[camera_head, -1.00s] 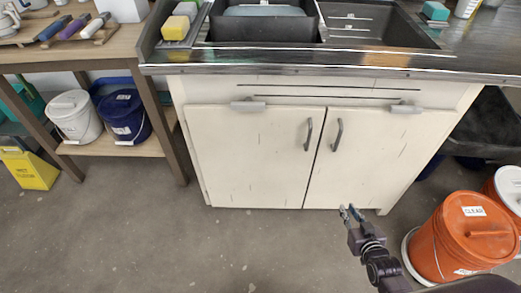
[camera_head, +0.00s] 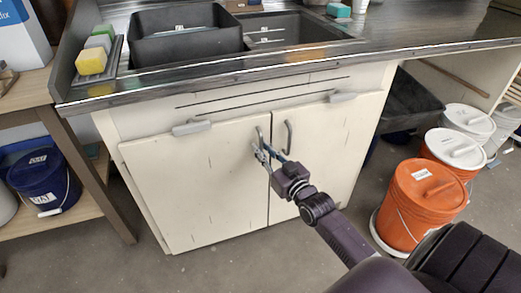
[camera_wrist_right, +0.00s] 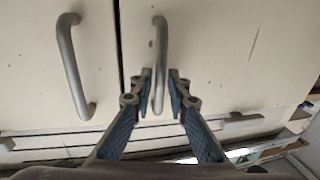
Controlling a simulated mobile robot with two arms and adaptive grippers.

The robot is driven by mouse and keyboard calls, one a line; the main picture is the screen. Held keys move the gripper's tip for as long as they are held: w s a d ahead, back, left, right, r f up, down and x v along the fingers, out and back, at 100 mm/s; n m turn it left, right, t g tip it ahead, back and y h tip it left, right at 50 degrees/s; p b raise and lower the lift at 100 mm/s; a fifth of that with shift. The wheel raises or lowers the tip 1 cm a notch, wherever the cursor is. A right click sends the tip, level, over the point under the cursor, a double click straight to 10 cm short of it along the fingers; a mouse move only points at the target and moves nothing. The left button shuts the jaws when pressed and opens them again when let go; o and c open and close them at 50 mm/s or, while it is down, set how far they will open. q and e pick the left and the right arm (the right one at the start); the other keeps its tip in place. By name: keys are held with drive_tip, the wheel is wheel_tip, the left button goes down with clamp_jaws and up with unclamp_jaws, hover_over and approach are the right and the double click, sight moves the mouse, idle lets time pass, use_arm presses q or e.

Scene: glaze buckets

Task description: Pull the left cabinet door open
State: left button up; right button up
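The left cabinet door (camera_head: 195,185) is cream-coloured and looks closed, flush with the right door (camera_head: 340,135). Its grey bar handle (camera_head: 260,132) stands upright near the seam between the doors. My right gripper (camera_head: 265,155) is at the lower part of this handle. In the right wrist view, which looks upside down, the handle (camera_wrist_right: 161,45) passes between the fingertips of the right gripper (camera_wrist_right: 160,78), which are drawn in close on both sides of it. The right door's handle (camera_head: 288,137) is free beside it. My left gripper is not in view.
Grey clips (camera_head: 192,128) sit along the top of both doors. A dark counter (camera_head: 300,60) with a sink runs above. Orange buckets (camera_head: 425,205) stand on the floor at the right. A wooden shelf (camera_head: 75,212) with a blue bucket (camera_head: 45,180) is at the left. Floor in front of the left door is clear.

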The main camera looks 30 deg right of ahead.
drive_tip(key=shift+w, duration=0.45)
drive_tip(key=shift+c, duration=0.3)
clamp_jaws()
drive_tip(key=shift+s, duration=0.15)
